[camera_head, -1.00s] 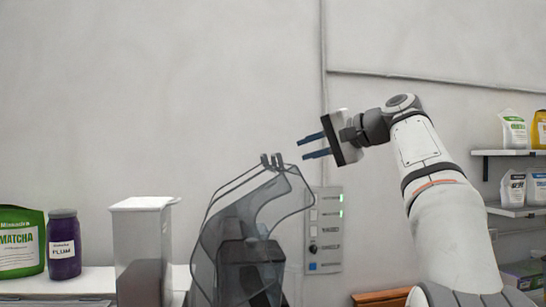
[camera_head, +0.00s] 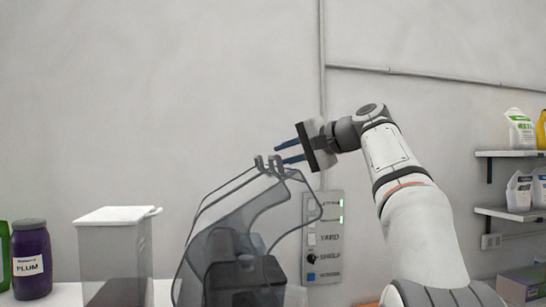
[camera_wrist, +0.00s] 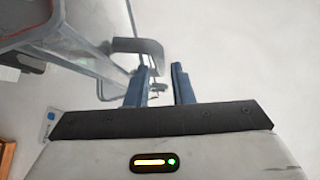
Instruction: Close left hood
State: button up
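The transparent grey hood (camera_head: 278,205) stands raised over a dark machine body (camera_head: 240,280). Small hook-like handle prongs (camera_head: 262,163) rise from its top edge. My gripper (camera_head: 280,155) comes in from the right with its two blue fingers apart and nothing between them. In the head view the fingertips overlap or lie right beside the prongs; contact cannot be told. In the wrist view a grey handle piece (camera_wrist: 140,47) lies just beyond and left of the fingertips (camera_wrist: 161,68), and part of the clear hood (camera_wrist: 65,35) fills the upper left. I cannot tell a second hood apart.
A panel with lit indicators (camera_head: 324,238) is on the wall behind the hood. A grey lidded box (camera_head: 115,255) and a purple plum jar (camera_head: 31,262) stand at left. Shelves with pouches (camera_head: 510,153) are at right. The space above the hood is clear.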

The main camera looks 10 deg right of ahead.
jog(key=shift+p+x, duration=0.35)
jog(key=shift+x, duration=1.8)
jog(key=shift+c, duration=0.4)
grip_shut()
jog(key=shift+f, duration=0.1)
